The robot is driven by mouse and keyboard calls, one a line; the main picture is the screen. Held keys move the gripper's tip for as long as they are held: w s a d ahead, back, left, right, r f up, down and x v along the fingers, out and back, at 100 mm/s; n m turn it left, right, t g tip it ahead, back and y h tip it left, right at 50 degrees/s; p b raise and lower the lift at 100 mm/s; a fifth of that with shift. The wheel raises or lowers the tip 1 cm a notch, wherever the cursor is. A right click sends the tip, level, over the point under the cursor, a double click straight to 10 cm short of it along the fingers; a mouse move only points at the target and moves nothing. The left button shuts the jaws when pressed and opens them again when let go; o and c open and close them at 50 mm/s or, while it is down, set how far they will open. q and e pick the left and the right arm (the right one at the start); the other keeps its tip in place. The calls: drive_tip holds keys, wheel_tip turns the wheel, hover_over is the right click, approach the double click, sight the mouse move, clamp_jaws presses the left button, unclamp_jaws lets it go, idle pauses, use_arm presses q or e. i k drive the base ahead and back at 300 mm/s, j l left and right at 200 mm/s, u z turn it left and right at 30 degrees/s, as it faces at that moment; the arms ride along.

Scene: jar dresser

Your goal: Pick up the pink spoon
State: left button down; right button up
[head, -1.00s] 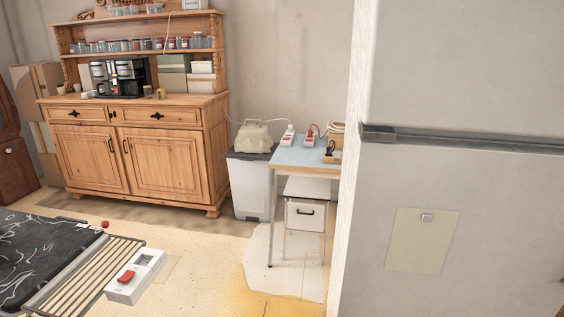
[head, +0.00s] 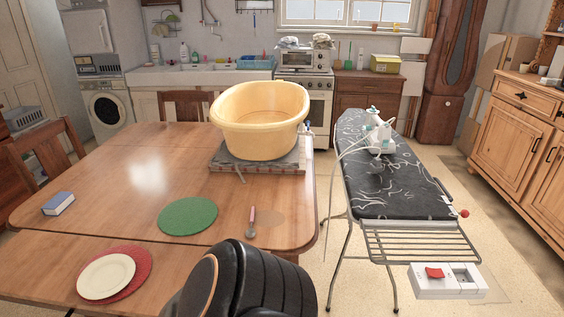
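A small utensil with a pink handle, which looks like the pink spoon (head: 252,215), lies on the wooden dining table (head: 130,190) near its right front corner. Its pink handle points away from me and its grey end points towards me. It lies to the right of a green round mat (head: 187,216) and in front of a large yellow tub. Nothing covers it. Neither of my grippers is in view.
The yellow tub (head: 258,140) stands on a grey slab on the table. A black padded chair back (head: 265,285) rises at the table's front edge. A cream plate (head: 106,277) and a blue book (head: 58,203) lie left. An ironing board (head: 400,200) stands right.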

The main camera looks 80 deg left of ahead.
sight(250, 234)
drive_tip(key=u, duration=1.5)
